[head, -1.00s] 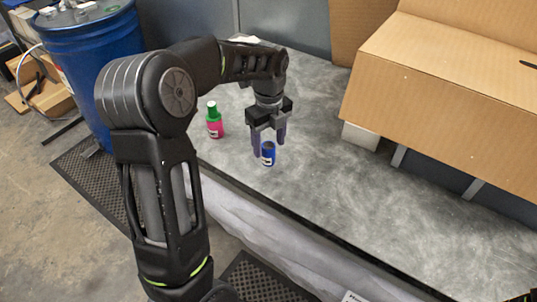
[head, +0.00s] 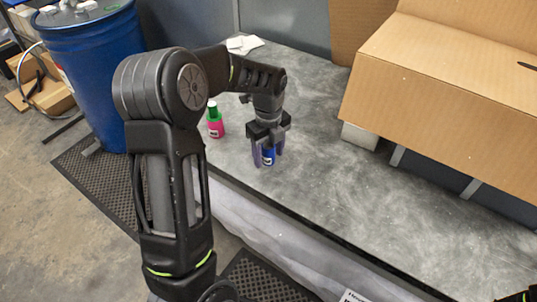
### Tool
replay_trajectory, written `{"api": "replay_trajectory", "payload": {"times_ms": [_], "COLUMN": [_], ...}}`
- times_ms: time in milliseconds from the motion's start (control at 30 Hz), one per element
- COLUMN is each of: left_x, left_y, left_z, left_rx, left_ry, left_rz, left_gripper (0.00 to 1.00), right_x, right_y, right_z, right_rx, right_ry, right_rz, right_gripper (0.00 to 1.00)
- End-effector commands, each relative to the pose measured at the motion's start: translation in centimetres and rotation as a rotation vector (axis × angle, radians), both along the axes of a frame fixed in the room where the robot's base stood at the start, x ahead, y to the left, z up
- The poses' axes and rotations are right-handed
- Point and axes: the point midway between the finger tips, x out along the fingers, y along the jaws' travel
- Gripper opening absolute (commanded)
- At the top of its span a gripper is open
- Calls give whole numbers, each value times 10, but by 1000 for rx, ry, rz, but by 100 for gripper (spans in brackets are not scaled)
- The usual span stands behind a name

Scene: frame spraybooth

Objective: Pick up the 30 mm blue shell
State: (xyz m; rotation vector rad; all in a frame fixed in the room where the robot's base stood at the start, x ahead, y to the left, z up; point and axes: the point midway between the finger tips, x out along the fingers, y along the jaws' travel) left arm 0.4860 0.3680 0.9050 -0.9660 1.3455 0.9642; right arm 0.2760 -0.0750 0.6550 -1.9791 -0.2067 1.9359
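The blue shell (head: 268,158) stands upright on the grey table, near its front edge, with a white label on its side. My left gripper (head: 268,160) points down over it, with one finger on either side of the shell. The fingers reach down to about the shell's height, and its top is hidden by the gripper. I cannot tell whether the fingers touch it. My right gripper (head: 525,297) barely shows at the bottom right corner, and its fingers cannot be made out.
A pink bottle with a green cap (head: 215,122) stands left of the gripper. A large cardboard box (head: 450,95) is at the right. A white cloth (head: 245,43) lies at the back. The grey table (head: 340,215) is clear to the right. A blue drum (head: 90,75) stands at the left.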

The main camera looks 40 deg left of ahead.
Motion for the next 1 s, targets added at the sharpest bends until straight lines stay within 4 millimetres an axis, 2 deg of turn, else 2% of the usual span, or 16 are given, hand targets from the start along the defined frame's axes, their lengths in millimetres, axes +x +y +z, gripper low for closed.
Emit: {"api": "replay_trajectory", "payload": {"times_ms": [67,667,1000], "left_x": [0,0,0], "left_y": [0,0,0], "left_z": [0,0,0], "left_rx": [0,0,0], "left_ry": [0,0,-1], "left_rz": [0,0,0], "left_gripper": [50,1,0], "right_x": [0,0,0], "right_y": [0,0,0], "right_z": [0,0,0], "right_rx": [0,0,0], "right_ry": [0,0,0], "right_rz": [0,0,0], "right_gripper": [0,0,0]}}
